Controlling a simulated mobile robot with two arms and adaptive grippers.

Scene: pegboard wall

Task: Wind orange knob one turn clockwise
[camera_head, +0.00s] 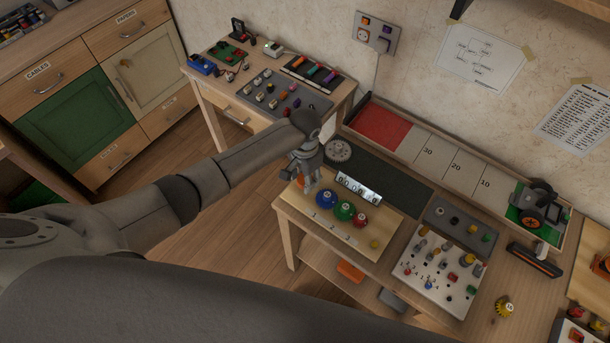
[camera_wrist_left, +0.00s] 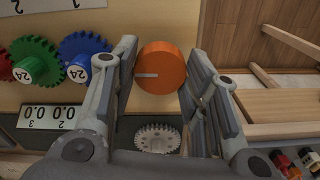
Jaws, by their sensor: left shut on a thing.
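The orange knob (camera_wrist_left: 161,68) shows in the left wrist view as a round disc with a pale pointer line running from its middle toward the left. My left gripper (camera_wrist_left: 160,75) has one finger on each side of it and is shut on it. In the head view my left gripper (camera_head: 310,178) reaches down at the left end of the wooden gear board (camera_head: 377,238), and the knob is mostly hidden there. The blue gear (camera_wrist_left: 85,57) and green gear (camera_wrist_left: 37,62) sit beside the knob. My right gripper is not in view.
A counter display (camera_head: 357,189) and a loose grey gear (camera_head: 338,151) are close to the gripper. A red gear (camera_head: 360,220) and a yellow peg (camera_head: 375,244) are farther right on the board. A panel of pegs (camera_head: 440,270) stands further right.

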